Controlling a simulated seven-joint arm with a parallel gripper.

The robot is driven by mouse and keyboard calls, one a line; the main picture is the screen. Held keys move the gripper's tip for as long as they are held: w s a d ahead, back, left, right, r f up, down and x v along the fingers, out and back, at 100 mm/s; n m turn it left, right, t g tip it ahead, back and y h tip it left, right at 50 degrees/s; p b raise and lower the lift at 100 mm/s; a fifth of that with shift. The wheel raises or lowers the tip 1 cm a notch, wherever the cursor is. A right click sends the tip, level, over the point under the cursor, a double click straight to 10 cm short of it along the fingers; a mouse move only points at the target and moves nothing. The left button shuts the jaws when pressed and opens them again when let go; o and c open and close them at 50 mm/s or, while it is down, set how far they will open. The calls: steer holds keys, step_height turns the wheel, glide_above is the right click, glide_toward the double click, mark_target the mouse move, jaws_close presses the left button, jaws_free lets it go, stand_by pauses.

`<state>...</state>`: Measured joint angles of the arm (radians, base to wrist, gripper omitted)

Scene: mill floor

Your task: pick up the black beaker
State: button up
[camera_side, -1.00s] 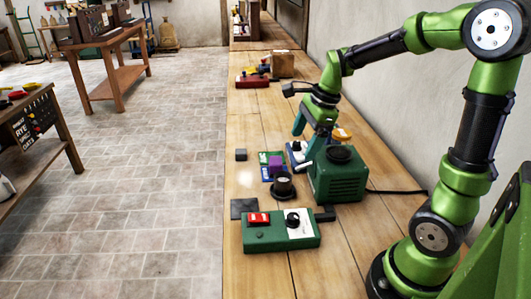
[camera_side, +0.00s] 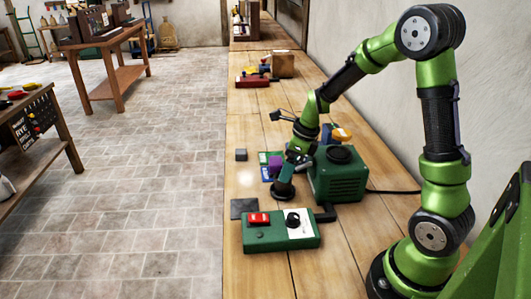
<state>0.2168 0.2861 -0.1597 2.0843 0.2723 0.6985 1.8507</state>
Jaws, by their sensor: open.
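The black beaker (camera_side: 283,191) stands on the wooden bench, just left of a green machine box.
The green machine box (camera_side: 338,180) stands close on the right. A green control box (camera_side: 270,237) with a red switch and black knob lies in front, beside a dark flat square (camera_side: 241,208). A purple block (camera_side: 275,162) and a small dark cube (camera_side: 240,154) are behind.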

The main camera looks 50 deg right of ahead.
mark_target(283, 184)
steer(key=shift+x, duration=2.95)
steer(key=shift+w+d, duration=0.1)
steer(key=c, duration=1.1)
